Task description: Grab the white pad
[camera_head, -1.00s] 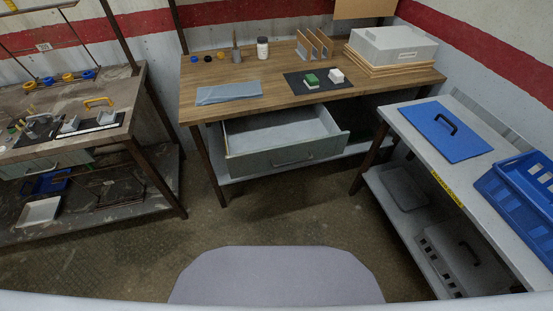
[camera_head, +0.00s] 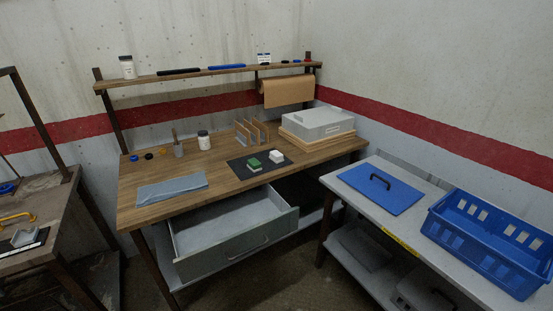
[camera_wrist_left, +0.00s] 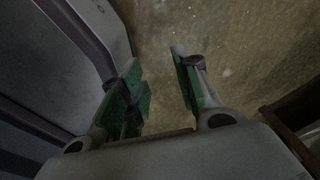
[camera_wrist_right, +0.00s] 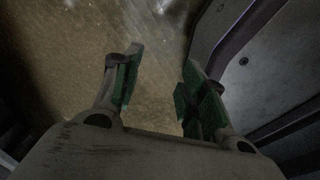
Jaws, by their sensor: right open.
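The white pad (camera_head: 276,156) is a small white block on a dark mat (camera_head: 237,167) on the wooden bench. A green block with a pale base (camera_head: 254,164) sits just left of it on the same mat. Neither gripper shows in the head view. In the left wrist view my left gripper (camera_wrist_left: 160,85) is open and empty above the floor. In the right wrist view my right gripper (camera_wrist_right: 157,85) is open and empty above the floor. Both are away from the pad.
An open drawer (camera_head: 240,238) juts out below the wooden bench (camera_head: 220,179). A grey case (camera_head: 318,123) and upright dividers (camera_head: 252,132) stand behind the mat. A side table at right holds a blue lid (camera_head: 381,189) and blue crate (camera_head: 490,235).

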